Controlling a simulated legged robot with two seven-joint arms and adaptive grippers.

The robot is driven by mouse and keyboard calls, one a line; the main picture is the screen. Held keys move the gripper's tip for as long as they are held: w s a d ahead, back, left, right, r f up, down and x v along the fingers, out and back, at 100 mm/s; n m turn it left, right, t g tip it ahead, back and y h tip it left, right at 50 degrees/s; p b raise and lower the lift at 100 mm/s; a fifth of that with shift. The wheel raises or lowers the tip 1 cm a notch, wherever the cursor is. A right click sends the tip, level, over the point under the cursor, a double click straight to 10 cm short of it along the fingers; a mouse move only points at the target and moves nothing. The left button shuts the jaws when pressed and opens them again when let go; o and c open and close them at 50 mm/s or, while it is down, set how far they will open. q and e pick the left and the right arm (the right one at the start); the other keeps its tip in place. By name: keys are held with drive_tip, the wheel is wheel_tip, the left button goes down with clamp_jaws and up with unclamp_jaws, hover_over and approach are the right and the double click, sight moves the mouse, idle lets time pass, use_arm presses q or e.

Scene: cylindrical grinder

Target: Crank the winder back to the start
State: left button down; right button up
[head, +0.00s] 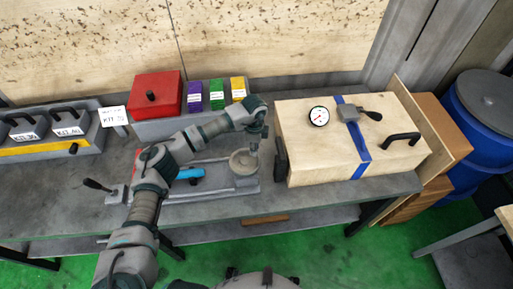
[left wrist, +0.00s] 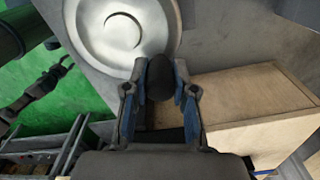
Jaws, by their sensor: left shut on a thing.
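The winder is a round grey handwheel (head: 243,161) on the machine at the middle of the bench. Its pale disc (left wrist: 122,28) fills the top left of the left wrist view. A dark rounded knob (left wrist: 159,77) is at the disc's edge. My left gripper (left wrist: 160,82) is shut on this knob, with one finger on each side of it. In the head view my left gripper (head: 254,146) reaches down at the right edge of the wheel, and the knob is hidden or too small to tell there. My right gripper is not in view.
A large wooden box (head: 295,120) with a dial, blue strap and black handles stands close to the right of the wheel. A red box (head: 155,92) and coloured small boxes stand behind. A blue piece (head: 190,173) and a black-tipped lever (head: 97,186) lie left.

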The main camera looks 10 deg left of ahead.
sight(246, 149)
use_arm(q)
drive_tip(key=shift+w+a+r+n, duration=0.15)
drive_tip(key=shift+a+n, duration=0.05)
drive_tip(key=shift+n, duration=0.4)
drive_tip(key=shift+w+a+n+p, duration=0.1)
drive_tip(key=shift+a+n+p, duration=0.05)
drive_tip(key=shift+n+p, duration=0.3)
drive_tip(key=shift+w+a+n+p, duration=0.15)
drive_tip(key=shift+a+n+p, duration=0.25)
drive_tip(key=shift+n+p, duration=0.4)
drive_tip(key=n+p, duration=0.1)
drive_tip(key=p, duration=0.2)
drive_tip(key=a+n+p, duration=0.1)
drive_tip(key=n+p, duration=0.1)
drive_tip(key=p, duration=0.1)
drive_tip(key=a+n+p, duration=0.1)
drive_tip(key=n+p, duration=0.1)
drive_tip(key=p, duration=0.2)
drive_tip(key=shift+w+r, duration=0.1)
drive_tip(key=shift+w, duration=0.05)
drive_tip(key=shift+a+f+n+p, duration=0.1)
drive_tip(key=shift+f+n+p, duration=0.15)
drive_tip(key=shift+p, duration=0.35)
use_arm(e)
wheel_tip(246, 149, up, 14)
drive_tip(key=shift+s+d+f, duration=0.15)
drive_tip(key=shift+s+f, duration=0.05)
